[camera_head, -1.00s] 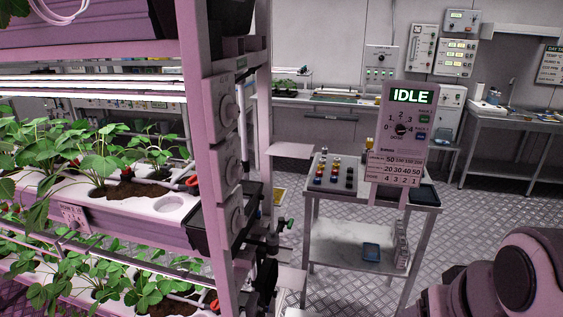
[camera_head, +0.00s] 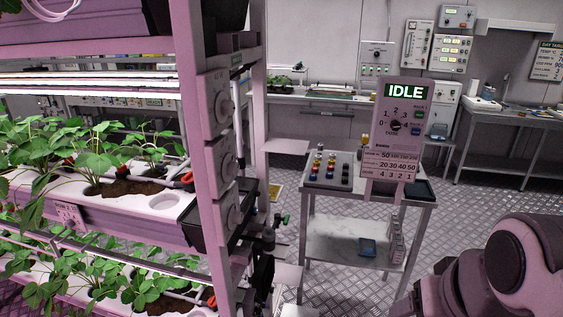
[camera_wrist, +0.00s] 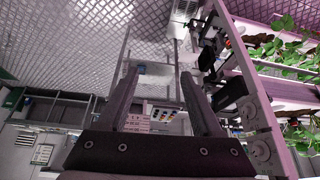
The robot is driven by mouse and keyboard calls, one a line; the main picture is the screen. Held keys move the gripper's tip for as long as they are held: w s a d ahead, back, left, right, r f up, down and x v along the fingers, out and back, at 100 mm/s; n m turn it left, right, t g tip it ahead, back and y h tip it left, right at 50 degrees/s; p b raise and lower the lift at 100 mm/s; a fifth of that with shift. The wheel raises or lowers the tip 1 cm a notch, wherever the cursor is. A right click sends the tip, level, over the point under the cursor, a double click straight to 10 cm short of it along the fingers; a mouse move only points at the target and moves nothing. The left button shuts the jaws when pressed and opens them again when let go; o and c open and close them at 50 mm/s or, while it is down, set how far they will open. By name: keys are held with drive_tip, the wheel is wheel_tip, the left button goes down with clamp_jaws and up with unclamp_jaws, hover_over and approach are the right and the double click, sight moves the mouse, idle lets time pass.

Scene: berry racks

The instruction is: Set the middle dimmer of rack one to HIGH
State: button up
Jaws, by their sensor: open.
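The rack (camera_head: 202,190) stands at the left in the head view, with its post carrying three dimmer boxes one above another. The middle dimmer (camera_head: 226,161) is a round knob on a pale box, between the upper dimmer (camera_head: 225,107) and the lower dimmer (camera_head: 234,214). Its setting is too small to read. In the wrist view, my gripper (camera_wrist: 158,80) is open and empty, its two fingers apart and pointing toward the trolley and floor. The rack shows at the right there, with a dimmer knob (camera_wrist: 259,151) near the lower edge; which one I cannot tell. In the head view only my arm shows, at lower right.
A trolley (camera_head: 322,210) with coloured knobs and a panel reading IDLE (camera_head: 403,92) stands right of the rack. Pipes and valves (camera_head: 268,240) stick out beside the rack post. Benches (camera_head: 512,115) line the back. Open floor (camera_head: 460,225) lies at right.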

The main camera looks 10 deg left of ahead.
drive_tip(key=w+a+n+g+y, duration=0.3)
drive_tip(key=w+a+g+y, duration=0.15)
drive_tip(key=a, duration=0.35)
drive_tip(key=n+y+p, duration=0.1)
drive_tip(key=n+y, duration=0.4)
drive_tip(key=y, duration=0.8)
approach(237, 169)
drive_tip(key=a, duration=0.2)
drive_tip(key=a+p, duration=0.1)
drive_tip(key=a, duration=0.2)
drive_tip(key=a+p, duration=0.1)
drive_tip(key=a, duration=0.2)
drive_tip(key=shift+w+f, duration=0.1)
drive_tip(key=shift+w, duration=0.2)
clamp_jaws()
